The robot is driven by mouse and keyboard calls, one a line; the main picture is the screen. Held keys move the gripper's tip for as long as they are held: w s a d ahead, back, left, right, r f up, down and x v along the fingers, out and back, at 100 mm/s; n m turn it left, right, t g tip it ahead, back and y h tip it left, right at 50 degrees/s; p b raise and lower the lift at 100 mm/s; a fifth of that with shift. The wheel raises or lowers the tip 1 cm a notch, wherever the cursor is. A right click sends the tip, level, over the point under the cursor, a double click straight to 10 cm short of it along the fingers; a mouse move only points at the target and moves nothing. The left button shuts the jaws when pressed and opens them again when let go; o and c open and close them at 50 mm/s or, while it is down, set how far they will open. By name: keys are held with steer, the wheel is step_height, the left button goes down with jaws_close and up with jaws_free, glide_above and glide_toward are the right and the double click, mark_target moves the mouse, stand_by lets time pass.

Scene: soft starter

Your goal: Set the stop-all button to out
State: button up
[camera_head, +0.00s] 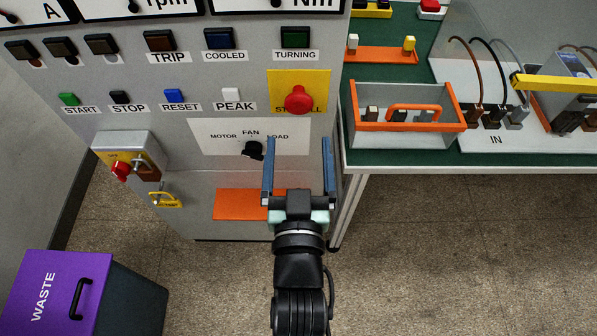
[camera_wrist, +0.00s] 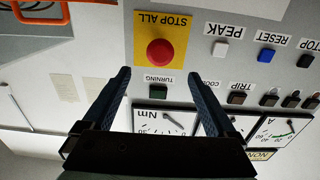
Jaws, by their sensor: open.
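The stop-all button (camera_head: 298,99) is a red mushroom head on a yellow plate (camera_head: 314,78) at the right of the grey panel. It also shows in the wrist view (camera_wrist: 160,53), upside down, with the label STOP ALL on its plate. My gripper (camera_head: 298,145) is open and empty, its two blue fingers spread wide below the button in the head view. In the wrist view the button lies beyond the fingertips, between their lines, and nothing touches it. I cannot tell from these views whether the button is pressed in or out.
A black selector knob (camera_head: 253,149) is left of my fingers. START, STOP, RESET and PEAK buttons (camera_head: 232,95) line the panel. A green bench (camera_head: 400,159) with an orange-rimmed box (camera_head: 408,127) stands right. A purple WASTE bin (camera_head: 62,292) is at lower left.

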steer(key=s, duration=0.4)
steer(key=shift+s, duration=0.15)
stand_by(0.4)
steer(key=w+r+t+p, duration=0.1)
steer(key=w+r+t, duration=0.15)
steer(key=r, duration=1.05)
steer(key=w+r+t+p, duration=0.2)
steer(key=w+r, duration=0.2)
steer(key=r, duration=0.8)
steer(key=s+r+t+p, duration=0.1)
steer(key=s+r+t, duration=0.1)
steer(key=r, duration=1.1)
steer(key=s+r+t+p, duration=0.1)
steer(key=s+r+t, duration=0.2)
steer(key=r, duration=1)
steer(key=shift+s, duration=1.1)
